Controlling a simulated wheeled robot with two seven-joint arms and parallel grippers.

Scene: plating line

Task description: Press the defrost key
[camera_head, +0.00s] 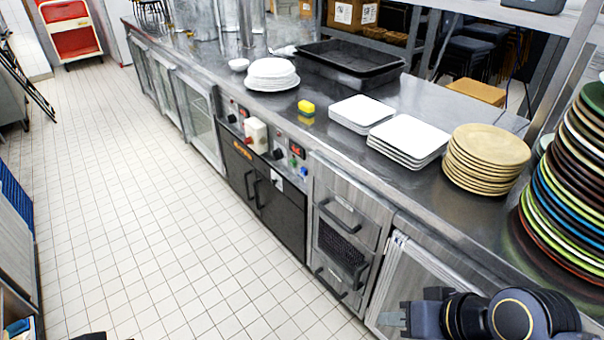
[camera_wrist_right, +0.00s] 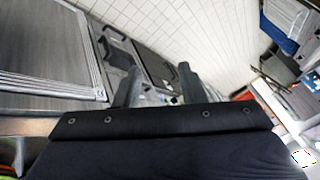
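The control panel (camera_head: 290,153) sits on the front of the steel counter, with a red display (camera_head: 297,150), a black knob (camera_head: 278,154) and small coloured keys (camera_head: 298,166). The keys are too small for me to read which is defrost. A second panel (camera_head: 237,112) with a knob and red display is farther left. My right gripper (camera_head: 393,318) is low at the bottom right of the head view, well apart from the panel. In the right wrist view its two fingers (camera_wrist_right: 157,85) are apart with nothing between them.
A red-and-white box (camera_head: 256,133) sticks out between the panels. Door handles (camera_head: 340,217) project below. The tiled floor (camera_head: 150,220) is clear.

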